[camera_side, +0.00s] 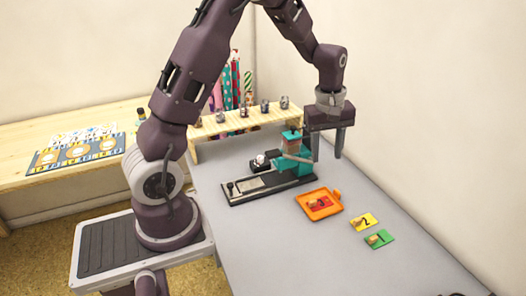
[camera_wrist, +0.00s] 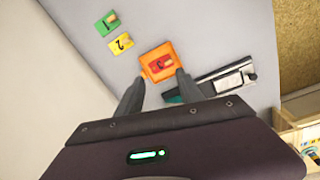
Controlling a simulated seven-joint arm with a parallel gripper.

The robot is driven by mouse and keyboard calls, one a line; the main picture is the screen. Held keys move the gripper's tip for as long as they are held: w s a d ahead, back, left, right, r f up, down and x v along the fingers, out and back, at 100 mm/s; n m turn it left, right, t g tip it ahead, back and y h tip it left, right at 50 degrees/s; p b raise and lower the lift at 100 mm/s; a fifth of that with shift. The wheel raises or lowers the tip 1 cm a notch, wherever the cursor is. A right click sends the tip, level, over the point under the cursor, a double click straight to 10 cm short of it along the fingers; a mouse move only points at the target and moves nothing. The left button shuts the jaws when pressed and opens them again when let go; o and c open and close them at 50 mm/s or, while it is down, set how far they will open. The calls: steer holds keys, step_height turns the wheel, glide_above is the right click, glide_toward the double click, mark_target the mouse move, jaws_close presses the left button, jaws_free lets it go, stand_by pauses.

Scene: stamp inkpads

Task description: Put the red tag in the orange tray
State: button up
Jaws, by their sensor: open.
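The red tag (camera_side: 320,203) lies inside the orange tray (camera_side: 304,207), near its middle, with a small tan item on it. Both also show in the wrist view, the red tag (camera_wrist: 158,63) within the rim of the orange tray (camera_wrist: 146,57). My gripper (camera_side: 325,157) is open and empty, raised above the table behind the tray. In the wrist view its two fingers (camera_wrist: 157,85) point toward the tray and are apart from each other. Nothing is between them, and they do not appear to touch the tag.
A yellow tag (camera_side: 364,222) marked 2 and a green tag (camera_side: 379,239) marked 1 lie on the grey table right of the tray. A black-based device (camera_side: 262,188) with a teal part stands left of it. A wooden shelf (camera_side: 240,122) is behind.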

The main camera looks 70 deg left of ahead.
steer(key=s+d+r+m+t, duration=0.1)
steer(key=s+d+r+m, duration=0.25)
steer(key=r, duration=0.25)
steer(key=s+d+r+m+t, duration=0.1)
steer(key=s+d+r+m, duration=0.15)
steer(key=s+r, duration=0.3)
steer(key=s+d+r+m+t, duration=0.1)
steer(key=s+m, duration=0.3)
steer(key=s, duration=0.4)
steer(key=s+d+r+m+t, duration=0.1)
steer(key=s+d+r+m, duration=0.1)
steer(key=s, duration=0.6)
steer(key=d+m, duration=0.1)
steer(key=m, duration=0.1)
steer(key=shift+s+d+r+m+t, duration=0.3)
steer(key=shift+s+d+r+m, duration=0.05)
steer(key=shift+d+m, duration=0.05)
